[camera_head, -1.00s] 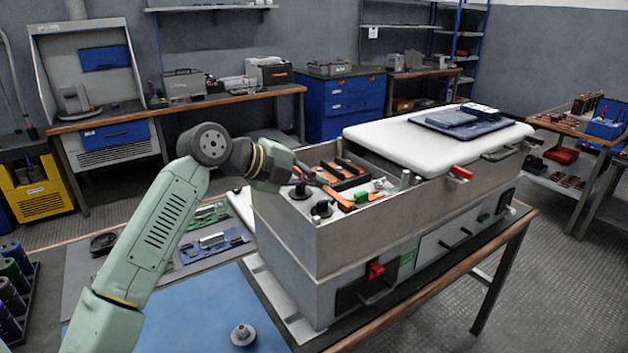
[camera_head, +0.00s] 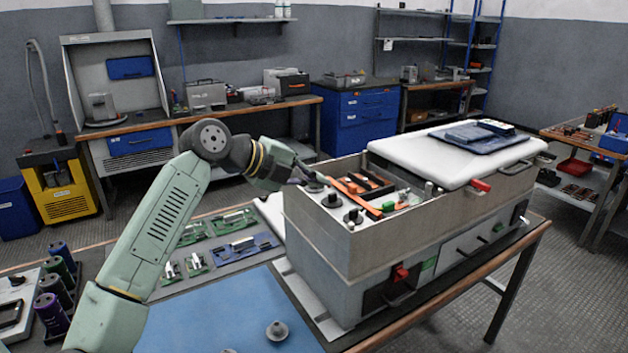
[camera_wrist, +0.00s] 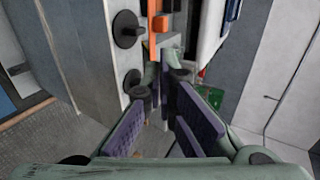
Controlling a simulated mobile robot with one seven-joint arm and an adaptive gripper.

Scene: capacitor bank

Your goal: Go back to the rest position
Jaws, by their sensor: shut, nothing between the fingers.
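My gripper (camera_wrist: 165,75) shows in the wrist view with its purple-padded fingers meeting at the far tips, shut and with nothing held. In the head view my gripper (camera_head: 312,182) is small, at the near left corner of the open grey capacitor cabinet (camera_head: 330,240). It is close to the black round terminals (camera_head: 331,201) and the orange bars (camera_head: 362,199) in the cabinet's top. I cannot tell whether it touches the rim. In the wrist view a black terminal (camera_wrist: 127,29) and an orange bar (camera_wrist: 154,40) lie just beyond the fingertips.
The white lid (camera_head: 410,150) lies across the cabinet's far end with dark blue folded items (camera_head: 480,133) on it. Green circuit boards (camera_head: 232,222) and dark cylinders (camera_head: 58,280) are on the table. The blue mat (camera_head: 210,310) is mostly clear around a small grey knob-like part (camera_head: 277,331).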

